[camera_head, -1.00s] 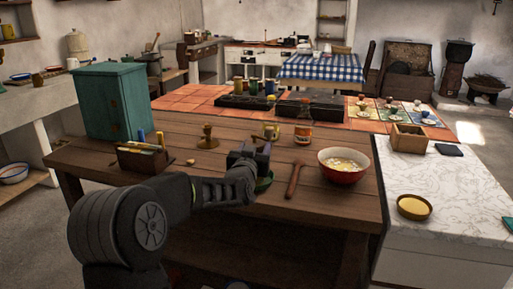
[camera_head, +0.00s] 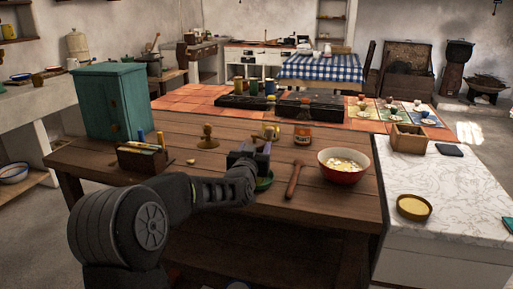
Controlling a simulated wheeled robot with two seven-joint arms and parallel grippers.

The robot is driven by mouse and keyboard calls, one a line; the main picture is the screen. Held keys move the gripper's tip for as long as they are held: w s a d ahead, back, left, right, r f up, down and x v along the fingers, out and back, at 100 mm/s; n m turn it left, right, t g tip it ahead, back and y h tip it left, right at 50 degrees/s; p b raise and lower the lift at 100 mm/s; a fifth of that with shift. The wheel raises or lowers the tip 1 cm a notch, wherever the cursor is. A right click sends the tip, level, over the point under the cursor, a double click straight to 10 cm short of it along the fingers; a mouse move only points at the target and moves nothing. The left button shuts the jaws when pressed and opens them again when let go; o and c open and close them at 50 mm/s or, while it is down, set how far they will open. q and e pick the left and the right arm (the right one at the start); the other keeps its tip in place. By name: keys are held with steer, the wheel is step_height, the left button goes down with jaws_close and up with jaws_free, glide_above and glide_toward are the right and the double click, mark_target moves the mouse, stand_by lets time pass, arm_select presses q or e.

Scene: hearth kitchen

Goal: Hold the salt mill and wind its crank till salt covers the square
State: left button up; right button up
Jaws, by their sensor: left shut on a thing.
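My left gripper (camera_head: 258,152) is over the front middle of the wooden table, shut on what looks like the salt mill. My fingers and wrist hide most of it. A brass-coloured part (camera_head: 270,132) shows just above the fingers; I cannot make out a crank clearly. A green dish (camera_head: 264,183) lies just below the gripper, partly hidden. I cannot make out the square or any salt on it. My right gripper is not in view.
An orange jar (camera_head: 302,135), a wooden stick-like tool (camera_head: 294,180) and a red bowl (camera_head: 343,166) stand to the right. A brass-coloured stand (camera_head: 208,138), a wooden box (camera_head: 142,160) and a green cabinet (camera_head: 112,103) are left. The marble counter (camera_head: 455,200) has free room.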

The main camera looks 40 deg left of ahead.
arm_select(q)
steer(key=shift+c, duration=1.4)
steer(key=o, duration=1.5)
steer(key=v, duration=0.8)
steer(key=shift+w, duration=0.1)
steer(key=shift+a, duration=0.1)
